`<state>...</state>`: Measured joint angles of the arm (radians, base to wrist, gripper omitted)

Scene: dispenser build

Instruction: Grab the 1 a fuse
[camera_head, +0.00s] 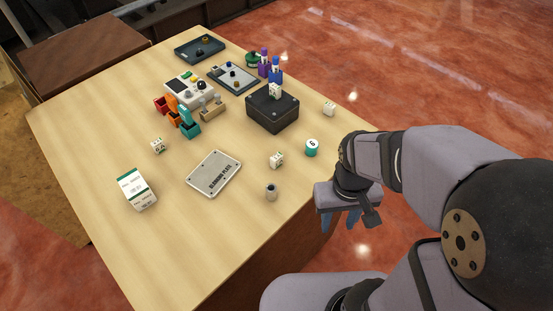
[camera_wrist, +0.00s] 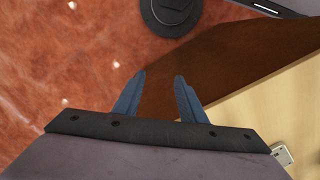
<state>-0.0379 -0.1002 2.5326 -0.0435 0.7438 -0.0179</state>
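I cannot tell for certain which object is the 1 A fuse; the small markings are too fine to read. Small white cubes with dark marks lie on the table: one near the middle (camera_head: 277,160), one at the left (camera_head: 158,146), one near the right edge (camera_head: 329,108); another (camera_head: 275,91) sits on a black box (camera_head: 272,110). A teal cylinder with a white top (camera_head: 311,148) and a small grey cylinder (camera_head: 271,192) stand nearby. My gripper (camera_head: 340,219) is beyond the table's right edge, apart from everything. In the wrist view its blue fingers (camera_wrist: 157,88) are apart and empty.
A silver labelled plate (camera_head: 214,174) and a white-green carton (camera_head: 136,189) lie on the table (camera_head: 180,245). Colored holders (camera_head: 188,128), a white control box (camera_head: 189,91), purple and blue bottles (camera_head: 276,70) and trays (camera_head: 200,50) crowd the back. The front is clear.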

